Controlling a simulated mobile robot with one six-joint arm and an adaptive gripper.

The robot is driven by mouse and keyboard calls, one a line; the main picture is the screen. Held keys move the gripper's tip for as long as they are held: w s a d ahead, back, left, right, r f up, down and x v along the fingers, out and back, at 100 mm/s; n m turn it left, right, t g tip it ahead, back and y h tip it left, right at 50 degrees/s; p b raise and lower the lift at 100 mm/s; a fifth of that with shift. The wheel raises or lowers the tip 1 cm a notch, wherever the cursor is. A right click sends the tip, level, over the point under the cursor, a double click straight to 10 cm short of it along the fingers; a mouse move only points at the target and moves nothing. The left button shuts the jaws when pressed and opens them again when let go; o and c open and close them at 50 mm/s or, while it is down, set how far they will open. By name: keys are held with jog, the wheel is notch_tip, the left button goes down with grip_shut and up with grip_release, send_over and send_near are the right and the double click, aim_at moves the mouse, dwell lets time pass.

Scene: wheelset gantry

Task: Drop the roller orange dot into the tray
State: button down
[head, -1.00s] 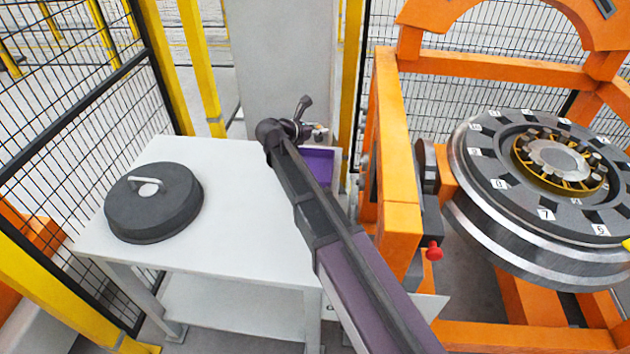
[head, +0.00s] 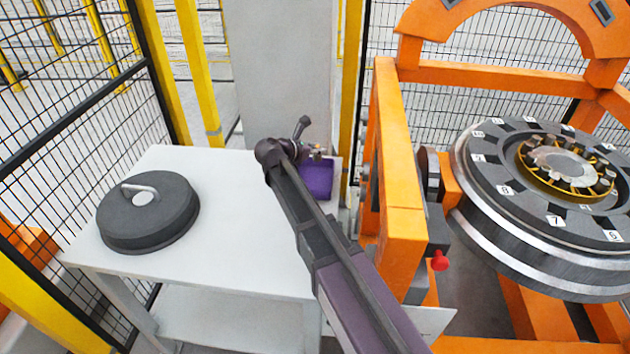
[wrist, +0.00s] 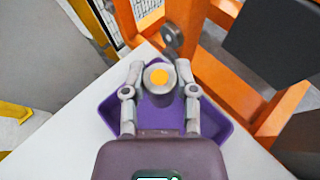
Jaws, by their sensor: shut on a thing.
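My gripper (wrist: 159,82) is shut on the roller (wrist: 160,90), a grey cylinder with an orange dot on its top face, in the wrist view. The roller is upright between the two fingertips. The purple tray (wrist: 112,112) lies behind and below the roller in that view, on the white table. In the head view the purple tray (head: 318,180) is at the table's back right corner. My gripper (head: 316,150) shows small at its far edge there, partly hidden by my arm. The gap between the roller and the tray floor cannot be told.
A dark round cover with a handle (head: 148,212) sits on the left of the white table (head: 230,240). An orange gantry frame (head: 400,200) stands close right of the tray, carrying a large wheelset with a numbered ring (head: 520,190). A grey column (head: 283,80) stands behind the table.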

jog(key=b, duration=0.6)
send_over(317, 180)
jog(key=shift+w+f, duration=0.1)
jog(key=shift+f, duration=2.8)
jog(key=shift+c, duration=1.6)
grip_release()
